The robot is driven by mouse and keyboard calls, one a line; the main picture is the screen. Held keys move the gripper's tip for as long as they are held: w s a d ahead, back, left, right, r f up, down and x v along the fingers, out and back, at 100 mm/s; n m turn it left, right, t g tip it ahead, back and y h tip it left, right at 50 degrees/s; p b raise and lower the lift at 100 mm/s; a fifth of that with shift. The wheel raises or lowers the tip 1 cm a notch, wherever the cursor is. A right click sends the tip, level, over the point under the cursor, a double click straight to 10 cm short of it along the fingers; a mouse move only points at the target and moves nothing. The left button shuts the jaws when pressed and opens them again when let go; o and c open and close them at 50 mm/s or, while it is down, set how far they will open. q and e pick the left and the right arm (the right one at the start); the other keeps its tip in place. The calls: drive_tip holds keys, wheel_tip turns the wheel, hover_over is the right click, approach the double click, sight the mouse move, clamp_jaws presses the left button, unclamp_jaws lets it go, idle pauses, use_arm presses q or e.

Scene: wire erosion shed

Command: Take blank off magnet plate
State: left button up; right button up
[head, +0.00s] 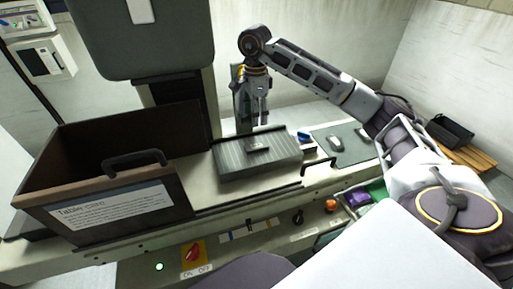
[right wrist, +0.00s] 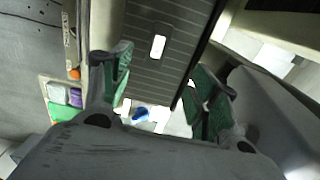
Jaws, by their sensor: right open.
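The magnet plate (head: 235,168) is a dark grey ribbed block on the machine bed, near the middle of the head view. The blank (head: 258,146) is a small flat piece lying on top of it, toward the far side. In the right wrist view the blank (right wrist: 157,46) is a bright rectangle on the ribbed plate (right wrist: 172,18). My right gripper (head: 256,116) points down at the plate's far side, apart from the blank. Its green-padded fingers (right wrist: 160,72) are spread with nothing between them. My left gripper is out of view.
A brown open-topped box (head: 110,170) with a black handle and printed label stands left of the plate. A grey mat (head: 343,143) with small items lies to the right. A control strip with a red switch (head: 193,253) runs along the front. A black tray (head: 450,131) stands far right.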

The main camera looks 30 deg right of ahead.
hover_over(257, 145)
drive_tip(key=f, duration=0.7)
drive_tip(key=shift+w+a, duration=0.15)
drive_tip(key=shift+a, duration=0.05)
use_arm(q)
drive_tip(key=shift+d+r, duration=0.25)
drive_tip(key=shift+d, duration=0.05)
use_arm(e)
drive_tip(key=shift+f, duration=0.5)
use_arm(q)
drive_tip(key=shift+p, duration=0.3)
use_arm(e)
wheel_tip(257, 145, down, 2)
drive_tip(key=shift+d+p, duration=0.1)
drive_tip(key=shift+p, duration=0.2)
wheel_tip(257, 145, down, 2)
drive_tip(key=shift+f, duration=0.6)
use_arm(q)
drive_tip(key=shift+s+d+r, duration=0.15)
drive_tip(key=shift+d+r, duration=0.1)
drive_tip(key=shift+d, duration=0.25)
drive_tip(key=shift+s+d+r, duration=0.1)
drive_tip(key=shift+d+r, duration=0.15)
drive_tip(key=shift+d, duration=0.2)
